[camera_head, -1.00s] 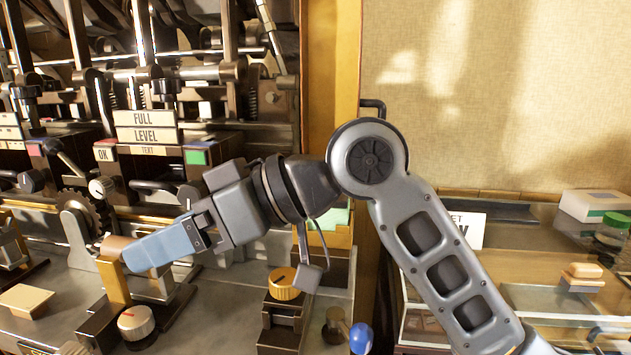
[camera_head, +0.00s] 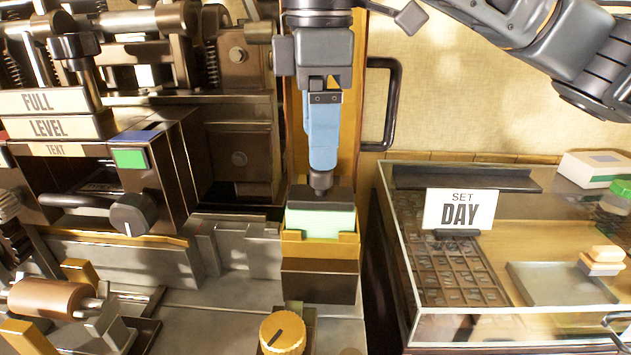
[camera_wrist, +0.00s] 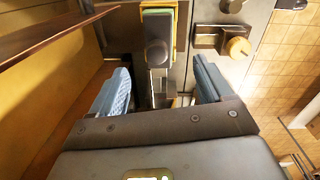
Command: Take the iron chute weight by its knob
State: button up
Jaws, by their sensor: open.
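The iron chute weight (camera_head: 320,197) is a dark block lying on pale green stock in a brass-edged chute (camera_head: 292,243). Its round dark knob (camera_head: 321,181) stands on top. My gripper (camera_head: 322,167) points straight down over the weight, its blue fingertips at about the top of the knob. In the wrist view my gripper (camera_wrist: 162,70) is open, one blue finger on each side, with the dark knob (camera_wrist: 156,52) ahead, roughly between them. I see nothing held. Whether the fingers touch the knob cannot be told.
A black handle (camera_head: 391,105) stands close to the right of the chute. A yellow dial (camera_head: 283,333) sits in front. The press with its green button (camera_head: 130,158) is at the left. A glass-topped case (camera_head: 480,325) with a SET DAY sign (camera_head: 461,209) is at the right.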

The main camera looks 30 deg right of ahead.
aim_at(321, 177)
jog(key=f, duration=0.2)
jog(key=f+p, duration=0.1)
jog(key=f, duration=0.4)
jog(key=shift+w+d+f, duration=0.15)
jog(key=shift+d+f, duration=0.05)
jog(key=shift+d, duration=0.15)
jog(key=shift+c, duration=0.2)
jog(key=c, duration=1.3)
jog(key=shift+r, duration=0.1)
grip_shut()
jog(key=shift+r, duration=0.15)
